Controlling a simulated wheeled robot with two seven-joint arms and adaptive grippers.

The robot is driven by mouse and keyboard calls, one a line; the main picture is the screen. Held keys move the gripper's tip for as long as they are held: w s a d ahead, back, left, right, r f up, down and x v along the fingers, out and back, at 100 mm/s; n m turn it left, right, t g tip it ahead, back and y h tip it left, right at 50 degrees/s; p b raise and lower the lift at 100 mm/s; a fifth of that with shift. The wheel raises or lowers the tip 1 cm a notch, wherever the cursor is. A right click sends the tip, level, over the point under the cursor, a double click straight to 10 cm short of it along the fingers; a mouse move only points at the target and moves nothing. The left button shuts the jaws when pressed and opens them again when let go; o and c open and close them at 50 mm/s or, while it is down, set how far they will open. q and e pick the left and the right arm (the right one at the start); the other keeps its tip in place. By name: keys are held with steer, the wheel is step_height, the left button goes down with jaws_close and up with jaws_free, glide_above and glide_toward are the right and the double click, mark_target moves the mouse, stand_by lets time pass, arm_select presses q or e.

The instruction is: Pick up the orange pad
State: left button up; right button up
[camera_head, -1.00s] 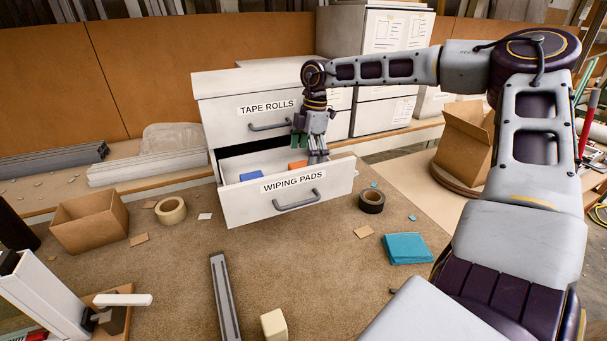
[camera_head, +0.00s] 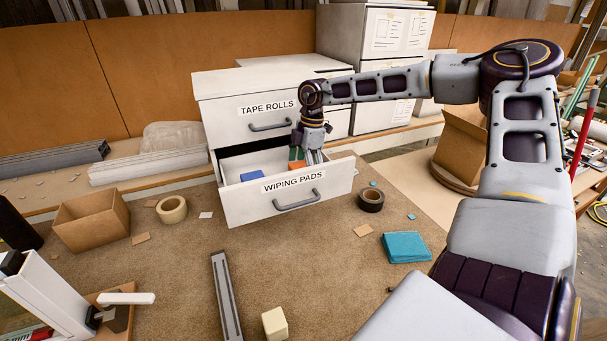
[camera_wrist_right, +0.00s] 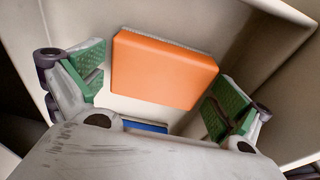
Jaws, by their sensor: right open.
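The orange pad (camera_wrist_right: 162,68) lies in the open drawer labelled wiping pads (camera_head: 245,211). In the right wrist view it sits between the two green-faced fingers, with a gap on each side. My right gripper (camera_head: 306,160) is open and reaches down into the drawer. In the head view it covers most of the pad, and only a sliver of orange (camera_head: 296,165) shows. In the right wrist view the open gripper (camera_wrist_right: 158,88) has the pad ahead of its palm. My left gripper is not seen.
A blue pad (camera_head: 252,175) lies left in the drawer and shows in the wrist view (camera_wrist_right: 146,126). The drawer walls are close around my right gripper. The tape rolls drawer (camera_head: 240,118) above is shut. A teal stack (camera_head: 406,247) and tape rolls (camera_head: 172,209) lie on the bench.

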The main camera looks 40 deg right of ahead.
steer(key=shift+c, duration=0.4)
steer(key=c, duration=0.8)
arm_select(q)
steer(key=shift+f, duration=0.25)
arm_select(e)
steer(key=shift+d+r, duration=0.15)
steer(key=shift+r, duration=0.15)
steer(key=shift+c, duration=0.2)
